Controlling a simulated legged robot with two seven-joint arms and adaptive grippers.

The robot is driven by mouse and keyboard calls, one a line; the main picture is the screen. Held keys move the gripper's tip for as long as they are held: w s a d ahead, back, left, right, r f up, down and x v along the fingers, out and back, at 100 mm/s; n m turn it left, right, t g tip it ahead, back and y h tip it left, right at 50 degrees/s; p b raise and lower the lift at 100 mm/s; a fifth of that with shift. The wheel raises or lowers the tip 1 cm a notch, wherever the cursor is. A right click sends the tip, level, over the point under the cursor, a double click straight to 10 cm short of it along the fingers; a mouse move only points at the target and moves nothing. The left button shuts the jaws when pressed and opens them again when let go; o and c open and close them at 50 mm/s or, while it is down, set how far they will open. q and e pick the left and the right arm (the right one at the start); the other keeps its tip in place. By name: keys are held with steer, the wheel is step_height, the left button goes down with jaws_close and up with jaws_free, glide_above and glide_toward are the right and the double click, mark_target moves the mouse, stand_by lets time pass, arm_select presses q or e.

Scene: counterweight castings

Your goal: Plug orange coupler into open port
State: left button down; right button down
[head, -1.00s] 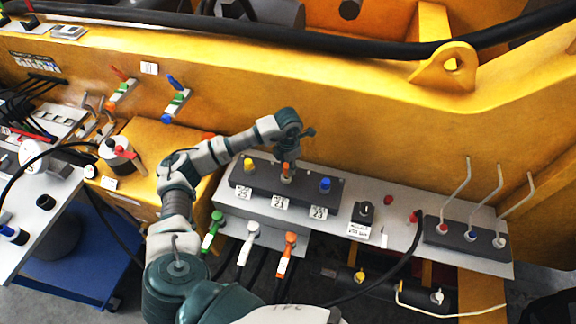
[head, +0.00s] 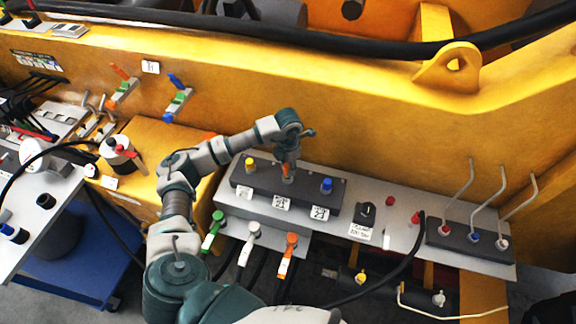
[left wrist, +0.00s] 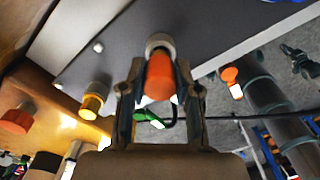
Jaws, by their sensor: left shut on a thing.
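The dark valve block (head: 227,186) carries a yellow cap (head: 249,165), an orange cap (head: 287,170) in the middle and a blue cap (head: 326,185). My left gripper (head: 288,166) reaches down over the middle spot and is shut on the orange cap. In the left wrist view the cap (left wrist: 160,78) sits between the two fingers, with a pale ring at its far end. The orange-handled coupler (head: 289,246) stands on the lower ledge, right of a white and a green coupler. It also shows in the left wrist view (left wrist: 230,75). My right gripper is not in view.
A black knob (head: 367,211) and red buttons lie right of the block. Several tall bent levers (head: 507,187) stand at the far right. A black hose (head: 414,255) bends over the panel's front. The yellow machine wall (head: 350,120) rises behind.

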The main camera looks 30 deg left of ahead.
arm_select(q)
steer(key=shift+f+b, duration=0.8)
steer(key=shift+f, duration=0.4)
steer(key=c, duration=0.7)
jaws_free()
steer(key=shift+c, duration=0.2)
steer(key=shift+r, duration=0.1)
step_height(320, 180, up, 12)
steer(key=shift+f, duration=0.1)
steer(key=shift+f, duration=0.1)
